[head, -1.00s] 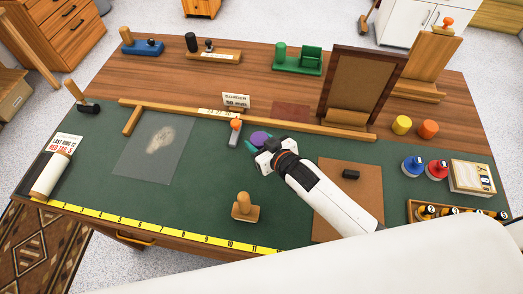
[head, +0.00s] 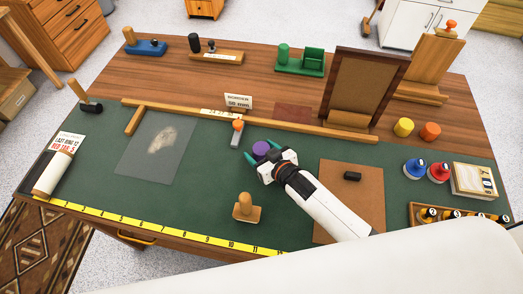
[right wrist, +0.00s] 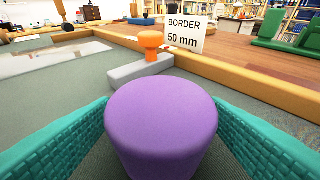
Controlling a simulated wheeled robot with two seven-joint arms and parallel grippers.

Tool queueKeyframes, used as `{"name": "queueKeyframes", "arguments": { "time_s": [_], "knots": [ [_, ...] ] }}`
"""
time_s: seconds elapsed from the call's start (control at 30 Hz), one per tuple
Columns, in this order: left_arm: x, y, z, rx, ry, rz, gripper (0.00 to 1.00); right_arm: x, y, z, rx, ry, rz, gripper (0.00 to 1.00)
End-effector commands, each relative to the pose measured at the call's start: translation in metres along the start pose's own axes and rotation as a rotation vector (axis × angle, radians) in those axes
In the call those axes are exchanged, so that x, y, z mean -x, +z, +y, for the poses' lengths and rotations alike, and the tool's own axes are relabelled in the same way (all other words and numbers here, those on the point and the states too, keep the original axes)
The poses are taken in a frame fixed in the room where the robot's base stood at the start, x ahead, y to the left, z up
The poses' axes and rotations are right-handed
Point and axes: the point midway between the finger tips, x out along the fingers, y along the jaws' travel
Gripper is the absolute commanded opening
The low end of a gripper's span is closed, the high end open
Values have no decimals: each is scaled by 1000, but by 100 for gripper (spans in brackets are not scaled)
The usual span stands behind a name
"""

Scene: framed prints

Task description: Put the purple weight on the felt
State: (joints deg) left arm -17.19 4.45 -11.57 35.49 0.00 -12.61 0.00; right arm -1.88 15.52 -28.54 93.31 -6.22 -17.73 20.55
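The purple weight (head: 260,150) is a round, flat-topped piece near the middle of the desk. It fills the centre of the right wrist view (right wrist: 161,125), upright. My right gripper (head: 264,156) has its teal fingers on both sides of it, seemingly touching. Its underside is hidden, so I cannot tell whether it touches the surface. A flat dark-red patch (head: 293,112) lies on the wood behind the rail; the desk's front part has a green covering (head: 200,205). I cannot tell for sure which is the felt. My left gripper is not in view.
A wooden rail (head: 300,127), an orange-knobbed grey piece (head: 237,132) and a "BORDER 50 mm" card (head: 238,102) stand just behind the weight. A wooden-handled stamp (head: 246,208) is in front. A brown board (head: 350,190) lies to the right, below an upright frame (head: 363,85).

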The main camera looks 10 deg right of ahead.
Motion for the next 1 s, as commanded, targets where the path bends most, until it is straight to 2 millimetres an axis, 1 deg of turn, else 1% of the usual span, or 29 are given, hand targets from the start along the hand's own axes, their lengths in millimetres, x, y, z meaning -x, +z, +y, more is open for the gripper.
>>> {"name": "queueKeyframes", "arguments": {
  "time_s": [0.17,0.27,0.33,0.47,0.7,0.8,0.9,1.0],
  "knots": [
    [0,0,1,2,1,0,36,0,0,0,1,0,0,67],
    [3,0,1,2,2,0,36,2,5,0,1,0,0,67],
    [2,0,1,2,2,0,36,8,2,0,1,0,2,67],
    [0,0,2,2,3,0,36,31,2,0,1,0,2,67],
    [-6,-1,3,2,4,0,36,84,1,0,1,0,2,67],
    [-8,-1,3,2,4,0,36,101,2,0,1,0,1,67],
    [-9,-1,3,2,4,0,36,113,2,0,1,0,1,67],
    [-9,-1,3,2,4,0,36,119,4,0,1,-1,0,67]
  ]
}}
